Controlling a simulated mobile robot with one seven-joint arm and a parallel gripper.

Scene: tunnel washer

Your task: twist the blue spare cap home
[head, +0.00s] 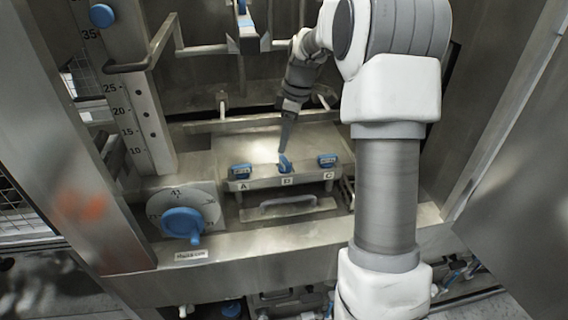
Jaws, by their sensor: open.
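I cannot tell which blue piece is the spare cap. My gripper (286,147) points down at the piece over B, its tips at or just above it. The fingers are seen edge-on and are open; whether they touch the piece is unclear. The tips hide part of its top.
A large blue knob on a round dial (183,222) stands at the left front. A numbered upright scale (132,115), with a blue knob (102,15) near its top, rises behind it. A handle (288,203) lies below the ledge. Metal frame walls close in both sides.

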